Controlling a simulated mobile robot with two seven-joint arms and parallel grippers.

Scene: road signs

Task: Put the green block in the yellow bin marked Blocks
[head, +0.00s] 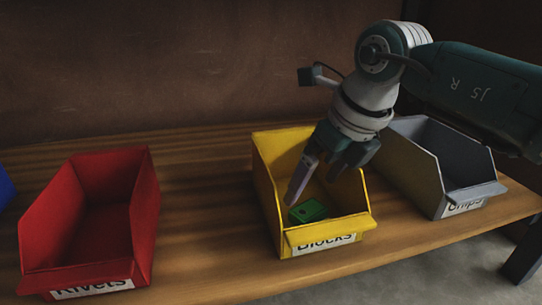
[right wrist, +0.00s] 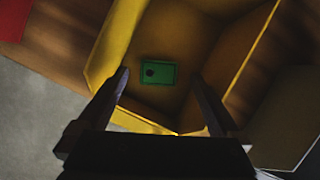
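The green block (head: 308,210) lies on the floor of the yellow bin marked Blocks (head: 327,233), near its front. In the right wrist view the green block (right wrist: 159,73) shows from above, flat on the bin's bottom, with a dark round spot on it. My right gripper (head: 318,182) reaches down into the yellow bin above the block. In the right wrist view its two fingers (right wrist: 161,84) are wide apart with nothing between them, and the block appears beyond them, clear of both. My left gripper is not in view.
A red bin marked Rivets (head: 134,215) stands to the left. A grey bin (head: 428,170), its label partly hidden, stands close on the right. A blue bin edge (head: 5,188) shows at far left. Bare wooden shelf (head: 205,215) lies between the red and yellow bins.

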